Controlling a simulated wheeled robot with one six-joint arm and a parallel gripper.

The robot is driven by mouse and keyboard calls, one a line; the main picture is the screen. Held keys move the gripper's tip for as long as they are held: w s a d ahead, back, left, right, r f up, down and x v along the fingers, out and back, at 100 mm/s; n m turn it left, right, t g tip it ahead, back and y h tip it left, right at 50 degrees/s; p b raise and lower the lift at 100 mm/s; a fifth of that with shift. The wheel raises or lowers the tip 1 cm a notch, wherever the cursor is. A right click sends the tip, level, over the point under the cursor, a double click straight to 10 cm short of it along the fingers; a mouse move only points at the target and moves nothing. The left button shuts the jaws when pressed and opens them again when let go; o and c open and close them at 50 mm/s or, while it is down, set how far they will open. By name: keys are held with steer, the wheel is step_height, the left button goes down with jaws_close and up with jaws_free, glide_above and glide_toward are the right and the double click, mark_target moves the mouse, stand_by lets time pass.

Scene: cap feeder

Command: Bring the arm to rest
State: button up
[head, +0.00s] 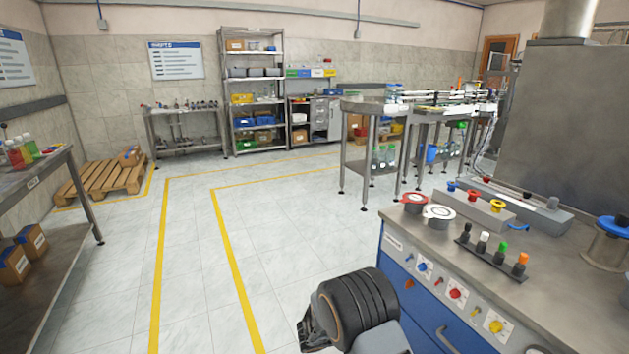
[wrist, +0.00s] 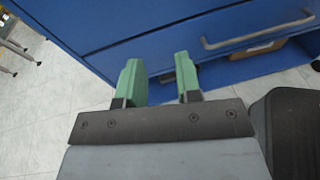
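My gripper (wrist: 160,80) shows in the wrist view with its two green fingers apart and nothing between them. It is in front of a blue drawer cabinet (wrist: 115,22) with a grey bar handle (wrist: 258,32). In the head view a dark, ribbed part of my arm shows at the bottom centre, left of the blue cabinet (head: 400,290). The fingers cannot be made out in the head view.
A steel table (head: 60,215) stands at the left. The tiled floor (head: 290,230) between is clear.

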steer(key=s+r+m+g+y+p, duration=0.7)
steer(key=s+r+m+y+p, duration=0.2)
steer(key=s+r+m, duration=0.45)
steer(key=s+r+m+t+y+p, duration=0.2)
steer(key=r+p, duration=0.2)
steer(key=r, duration=0.4)
steer(key=s+r+m+t+y+p, duration=0.2)
steer(key=r+p, duration=0.2)
steer(key=r, duration=0.4)
steer(key=s+a+r+m+t+y+p, duration=0.1)
steer(key=s+r+m+t+y+p, duration=0.1)
steer(key=r, duration=0.6)
steer(key=shift+s+r+m+p, duration=0.45)
steer(key=shift+s+p, duration=0.1)
steer(key=shift+p, duration=0.45)
